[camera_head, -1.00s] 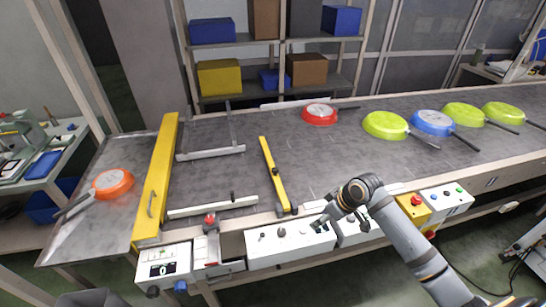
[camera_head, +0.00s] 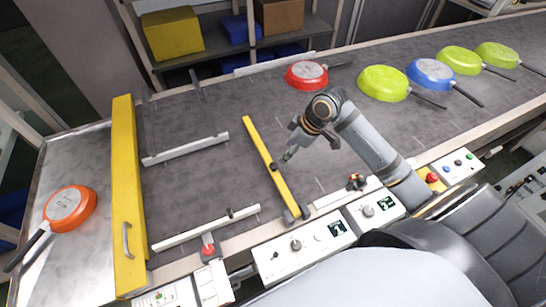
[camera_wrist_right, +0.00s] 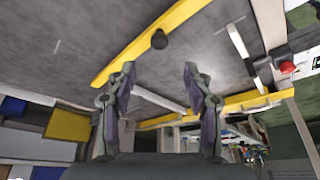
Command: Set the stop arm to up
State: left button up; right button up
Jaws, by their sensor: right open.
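The stop arm is a long yellow bar (camera_head: 261,143) lying at a slant across the grey belt. Its pivot is at the belt's near edge, and a dark knob (camera_head: 275,167) stands on its middle. In the right wrist view the bar (camera_wrist_right: 125,67) and its knob (camera_wrist_right: 159,40) are just beyond my fingertips. My right gripper (camera_wrist_right: 159,70) is open and empty, its fingers pointing at the knob. In the head view the right gripper (camera_head: 287,155) is beside the bar, close to the knob; contact cannot be told. My left gripper is not in view.
A red pan (camera_head: 306,75) lies beyond my right arm, with several green and blue pans farther right. White guide rails (camera_head: 187,149) and a yellow gate (camera_head: 127,190) stand left. An orange pan (camera_head: 69,208) lies on the left table. Control boxes (camera_head: 300,250) line the near edge.

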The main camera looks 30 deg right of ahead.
aim_at(274, 165)
jog(key=x, duration=0.9)
jog(key=shift+w+a+f, duration=0.1)
jog(key=shift+w+f, duration=0.05)
jog(key=shift+w, duration=0.05)
jog(key=shift+f, duration=0.25)
jog(key=shift+w+f, duration=0.1)
jog(key=shift+f, duration=0.1)
jog(key=shift+c, duration=0.4)
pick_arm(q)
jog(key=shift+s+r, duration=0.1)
pick_arm(e)
grip_shut()
